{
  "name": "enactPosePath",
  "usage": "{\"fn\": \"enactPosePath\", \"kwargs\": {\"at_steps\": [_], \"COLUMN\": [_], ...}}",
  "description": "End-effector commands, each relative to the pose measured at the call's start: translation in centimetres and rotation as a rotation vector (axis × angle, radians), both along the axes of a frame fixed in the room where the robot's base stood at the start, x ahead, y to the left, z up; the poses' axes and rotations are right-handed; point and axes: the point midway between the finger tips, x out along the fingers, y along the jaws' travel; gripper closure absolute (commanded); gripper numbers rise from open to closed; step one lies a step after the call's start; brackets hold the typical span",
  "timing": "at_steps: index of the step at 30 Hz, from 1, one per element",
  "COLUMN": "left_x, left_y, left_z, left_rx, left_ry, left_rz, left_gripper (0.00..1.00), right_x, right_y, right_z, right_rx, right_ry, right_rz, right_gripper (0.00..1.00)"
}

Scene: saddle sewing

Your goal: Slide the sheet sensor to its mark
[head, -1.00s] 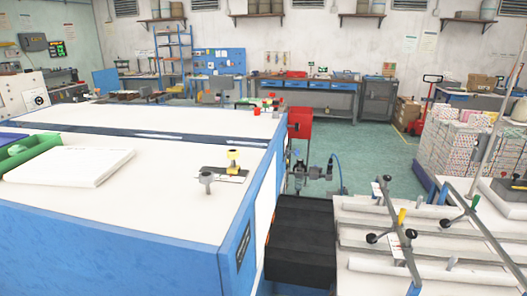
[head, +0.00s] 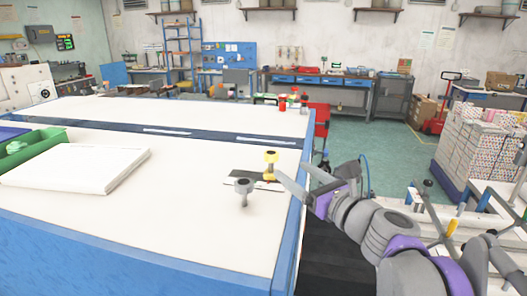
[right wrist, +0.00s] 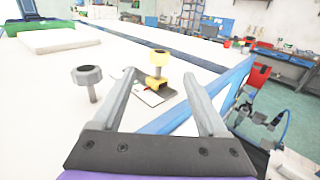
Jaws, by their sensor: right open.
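My left gripper is not in view.
A grey knob on a post (head: 244,187) stands close in front of the sensor, left of my fingers in the wrist view. A stack of white sheets (head: 75,168) and a green tray (head: 30,148) lie at the left. The white surface between is clear.

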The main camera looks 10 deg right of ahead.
Motion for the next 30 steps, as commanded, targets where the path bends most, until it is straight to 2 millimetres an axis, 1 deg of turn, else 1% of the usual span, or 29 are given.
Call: {"fn": "enactPosePath", "kwargs": {"at_steps": [5,9,15,18,21,30], "left_x": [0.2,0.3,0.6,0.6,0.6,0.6], "left_y": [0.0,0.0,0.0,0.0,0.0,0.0], "left_z": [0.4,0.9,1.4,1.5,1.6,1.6], "left_rx": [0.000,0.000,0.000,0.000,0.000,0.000], "left_ry": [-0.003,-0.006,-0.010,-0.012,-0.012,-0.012], "left_rz": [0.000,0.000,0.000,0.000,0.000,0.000], "left_gripper": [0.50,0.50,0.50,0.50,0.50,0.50], "right_x": [2.4,5.0,8.0,8.9,9.5,9.6], "right_y": [1.1,2.2,3.4,3.8,4.0,4.0], "right_z": [0.1,0.2,0.1,0.1,0.1,0.0], "right_rx": [0.000,0.000,-0.001,-0.002,-0.002,-0.002], "right_ry": [-0.001,-0.001,-0.002,-0.001,-0.001,-0.001], "right_rz": [0.004,0.006,0.003,0.003,0.002,0.001], "right_gripper": [0.24,0.24,0.24,0.24,0.24,0.24]}}
